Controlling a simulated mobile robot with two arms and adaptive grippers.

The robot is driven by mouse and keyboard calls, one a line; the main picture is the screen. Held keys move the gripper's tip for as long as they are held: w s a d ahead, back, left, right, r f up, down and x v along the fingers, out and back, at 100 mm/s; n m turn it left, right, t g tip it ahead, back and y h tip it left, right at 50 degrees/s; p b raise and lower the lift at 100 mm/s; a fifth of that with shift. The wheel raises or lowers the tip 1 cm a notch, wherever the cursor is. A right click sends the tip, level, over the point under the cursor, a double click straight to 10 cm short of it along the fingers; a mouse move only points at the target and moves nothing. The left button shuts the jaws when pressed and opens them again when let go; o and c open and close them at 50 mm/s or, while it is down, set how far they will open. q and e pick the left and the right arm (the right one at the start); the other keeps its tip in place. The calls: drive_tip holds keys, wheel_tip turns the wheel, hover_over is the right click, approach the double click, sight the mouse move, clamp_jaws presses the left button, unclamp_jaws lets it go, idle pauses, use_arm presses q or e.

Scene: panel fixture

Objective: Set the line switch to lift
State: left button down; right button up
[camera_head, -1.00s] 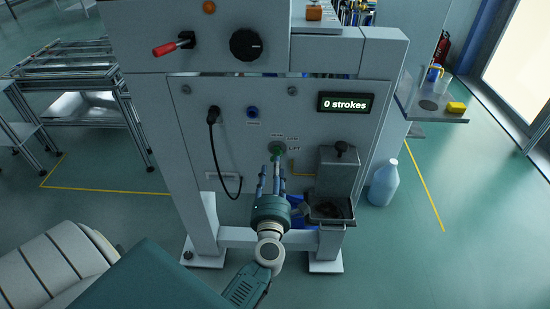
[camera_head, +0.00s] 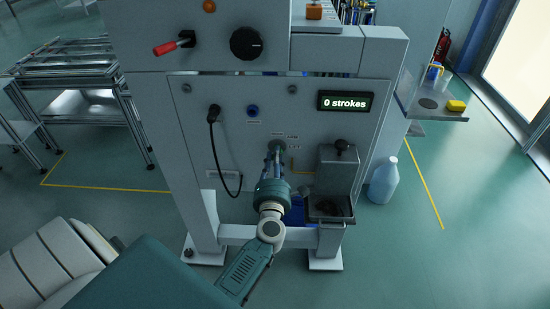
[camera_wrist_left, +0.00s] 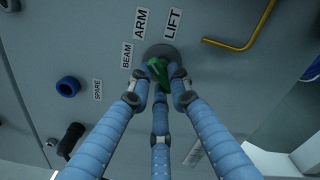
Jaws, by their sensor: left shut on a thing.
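The line switch is a green knob (camera_wrist_left: 157,69) on a round grey plate (camera_wrist_left: 163,55) on the panel. In the head view the switch plate (camera_head: 276,146) shows just above my fingers. Labels BEAM, ARM and LIFT stand around it; the LIFT label (camera_wrist_left: 173,23) is at the upper right in the wrist view. My left gripper (camera_wrist_left: 161,88) has its three blue fingers closed around the green knob; it also shows in the head view (camera_head: 274,158). The fingertips hide part of the knob, so I cannot tell which label it points to. My right gripper is not in view.
A yellow bent rod (camera_wrist_left: 245,39) sticks out close to the switch. A blue knob (camera_head: 252,111) and a black cable (camera_head: 213,150) are to the left on the panel. A grey box with a tray (camera_head: 338,170) is at the right. The display (camera_head: 345,101) reads 0 strokes.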

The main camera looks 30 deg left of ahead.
use_arm(q)
drive_tip(key=shift+d+r+m+p, duration=0.1)
drive_tip(key=shift+m+p, duration=1.3)
drive_tip(key=shift+m, duration=0.85)
drive_tip(key=shift+r+m+p, duration=0.1)
drive_tip(key=shift+m+p, duration=1.3)
drive_tip(key=shift+m, duration=0.85)
drive_tip(key=c, duration=1.7)
unclamp_jaws()
drive_tip(key=shift+o, duration=0.2)
